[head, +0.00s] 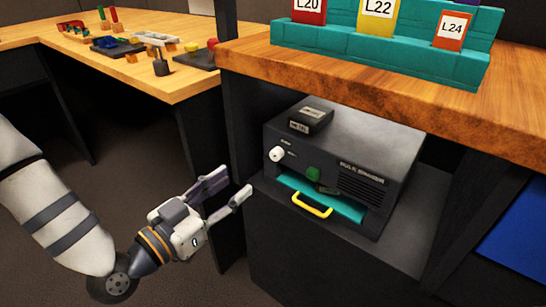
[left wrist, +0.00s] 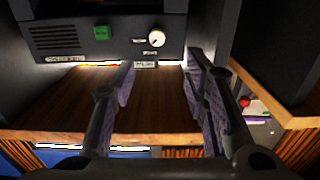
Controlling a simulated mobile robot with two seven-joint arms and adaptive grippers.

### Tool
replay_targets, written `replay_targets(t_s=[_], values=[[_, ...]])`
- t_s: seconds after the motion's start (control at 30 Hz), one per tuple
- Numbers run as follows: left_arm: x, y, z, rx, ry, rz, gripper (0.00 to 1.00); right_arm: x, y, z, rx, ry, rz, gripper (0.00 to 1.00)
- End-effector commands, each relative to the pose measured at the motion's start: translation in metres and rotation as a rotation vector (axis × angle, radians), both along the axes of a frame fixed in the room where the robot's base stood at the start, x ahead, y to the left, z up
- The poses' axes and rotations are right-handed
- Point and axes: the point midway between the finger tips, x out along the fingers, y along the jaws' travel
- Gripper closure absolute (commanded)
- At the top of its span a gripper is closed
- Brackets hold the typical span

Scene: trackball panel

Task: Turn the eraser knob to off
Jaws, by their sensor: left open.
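The bulk eraser (head: 345,170) is a dark box on a shelf under the wooden top. Its white round knob (head: 277,154) is at the left of the front, above a green button (head: 313,174). In the left wrist view, which shows the front inverted, the knob (left wrist: 155,38) and green button (left wrist: 102,32) are visible. Small labels sit by the knob but are too small to read. My left gripper (head: 236,184) is open, empty, in front of and to the left of the eraser, apart from the knob. In the wrist view its fingers (left wrist: 159,72) flank the knob's direction. My right gripper is out of view.
A teal drawer (head: 345,207) with a yellow handle (head: 312,205) juts out below the knob. A black cartridge (head: 310,120) lies on the eraser. The wooden top (head: 385,90) overhangs it. Another desk (head: 180,75) with small items stands at the left.

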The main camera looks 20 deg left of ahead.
Motion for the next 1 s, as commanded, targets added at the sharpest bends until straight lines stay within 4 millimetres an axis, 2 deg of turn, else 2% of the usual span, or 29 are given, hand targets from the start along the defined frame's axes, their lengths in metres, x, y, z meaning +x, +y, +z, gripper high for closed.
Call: replay_targets(t_s=[0.3, 0.43, 0.6, 0.83, 1.0], values=[[0.071, -0.027, -0.002, 0.0, 0.003, -0.003, 0.59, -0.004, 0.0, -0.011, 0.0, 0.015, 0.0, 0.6], [0.093, -0.035, -0.002, -0.001, 0.004, -0.002, 0.59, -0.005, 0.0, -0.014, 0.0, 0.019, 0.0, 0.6], [0.106, -0.04, -0.001, -0.002, 0.007, -0.003, 0.59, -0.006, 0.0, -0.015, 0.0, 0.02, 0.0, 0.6], [0.107, -0.04, 0.0, -0.001, 0.008, -0.002, 0.59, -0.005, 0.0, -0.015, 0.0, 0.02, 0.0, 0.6], [0.106, -0.04, -0.001, -0.001, 0.008, -0.002, 0.98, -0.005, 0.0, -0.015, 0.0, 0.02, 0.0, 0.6]])
